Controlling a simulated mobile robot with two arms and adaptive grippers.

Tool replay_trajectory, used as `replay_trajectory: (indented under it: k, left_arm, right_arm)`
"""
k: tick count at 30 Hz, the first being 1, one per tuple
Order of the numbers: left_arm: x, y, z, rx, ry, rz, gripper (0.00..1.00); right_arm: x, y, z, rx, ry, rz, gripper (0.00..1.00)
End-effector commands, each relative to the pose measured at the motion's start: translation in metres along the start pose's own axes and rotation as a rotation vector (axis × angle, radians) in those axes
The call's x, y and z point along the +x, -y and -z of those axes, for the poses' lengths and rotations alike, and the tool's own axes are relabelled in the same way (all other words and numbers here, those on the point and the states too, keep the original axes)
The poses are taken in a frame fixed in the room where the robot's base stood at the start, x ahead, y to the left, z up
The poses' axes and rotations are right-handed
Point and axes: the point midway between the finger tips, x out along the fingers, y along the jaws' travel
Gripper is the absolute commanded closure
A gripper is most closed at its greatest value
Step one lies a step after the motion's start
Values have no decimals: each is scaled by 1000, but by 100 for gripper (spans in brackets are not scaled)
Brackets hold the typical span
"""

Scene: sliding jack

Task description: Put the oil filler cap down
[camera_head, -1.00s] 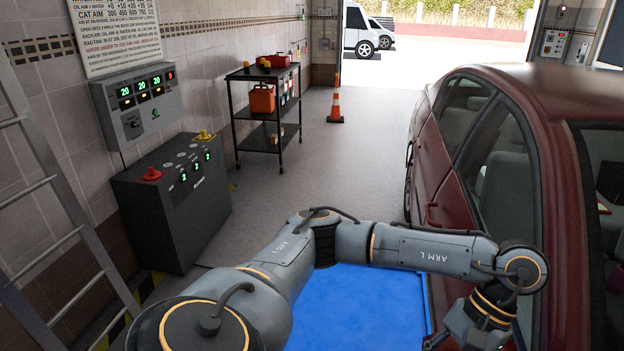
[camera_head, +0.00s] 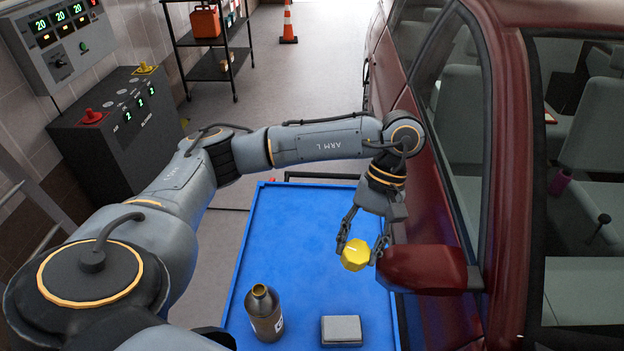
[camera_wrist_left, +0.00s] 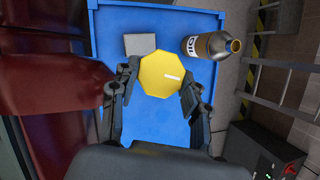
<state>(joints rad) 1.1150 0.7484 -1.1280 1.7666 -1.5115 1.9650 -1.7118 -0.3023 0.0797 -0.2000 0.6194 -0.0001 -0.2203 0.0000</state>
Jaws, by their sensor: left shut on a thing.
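The yellow oil filler cap (camera_head: 355,254) is held between the fingertips of my left gripper (camera_head: 358,249), above the blue tray top (camera_head: 290,225). In the left wrist view the cap (camera_wrist_left: 167,75) shows as a yellow many-sided disc with a pale mark. The left gripper (camera_wrist_left: 152,92) has a finger on each side of it there. How high the cap is above the blue surface I cannot tell exactly. My right gripper does not show.
A brown open bottle (camera_head: 264,312) and a grey box (camera_head: 341,330) stand on the blue surface, nearer me. The red car's side mirror (camera_head: 425,269) is close to the right of the gripper. The left part of the blue surface is clear.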

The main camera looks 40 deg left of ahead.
Motion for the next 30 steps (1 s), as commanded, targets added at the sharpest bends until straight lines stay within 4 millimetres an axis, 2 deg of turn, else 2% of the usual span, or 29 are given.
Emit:
replay_trajectory:
  k: [8, 14, 23, 30]
  left_arm:
    - [-12, 2, 50, -493, -86, -72, 98]
    - [-29, 15, 108, -1090, -163, -193, 98]
    - [-59, 59, 193, -2015, -215, -464, 98]
    - [-84, 112, 249, -2714, -178, -771, 98]
  right_arm:
    - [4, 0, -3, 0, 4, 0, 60]
    - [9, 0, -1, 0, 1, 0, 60]
    - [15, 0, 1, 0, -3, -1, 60]
    - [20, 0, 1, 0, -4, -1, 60]
